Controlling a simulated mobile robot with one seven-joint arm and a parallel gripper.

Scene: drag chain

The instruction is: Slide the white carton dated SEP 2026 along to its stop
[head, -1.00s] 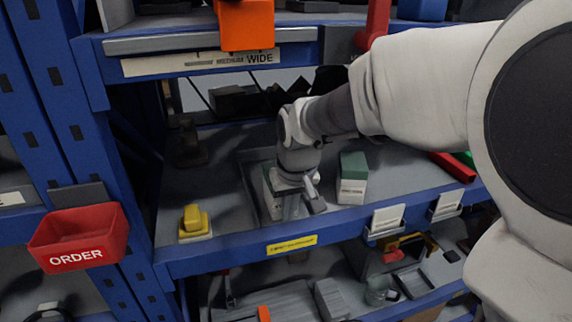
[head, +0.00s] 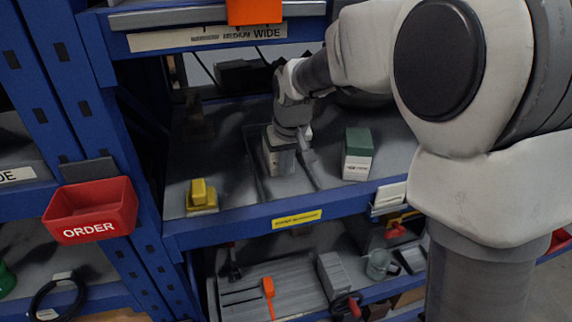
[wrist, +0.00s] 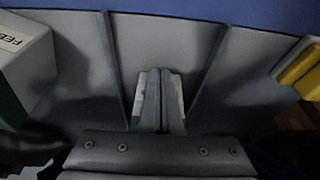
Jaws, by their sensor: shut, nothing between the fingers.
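A white carton (head: 279,162) stands in a lane between thin dividers on the middle shelf. My gripper (head: 291,136) is down at the carton, shut and holding nothing. In the wrist view my shut fingers (wrist: 157,100) cross in front of the carton, whose pale sides (wrist: 138,102) show on both sides of them. Whether they touch it I cannot tell. No date on it is readable. A second carton, white with a green top (head: 358,157), stands apart to the right; in the wrist view its face (wrist: 18,42) shows lettering that looks like FEB.
A yellow block (head: 201,196) stands left of the lane near the blue front edge (head: 245,226). Dividers (wrist: 112,65) flank the lane. A red ORDER bin (head: 90,210) hangs on the left post. The shelf above (head: 200,38) is close over my arm.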

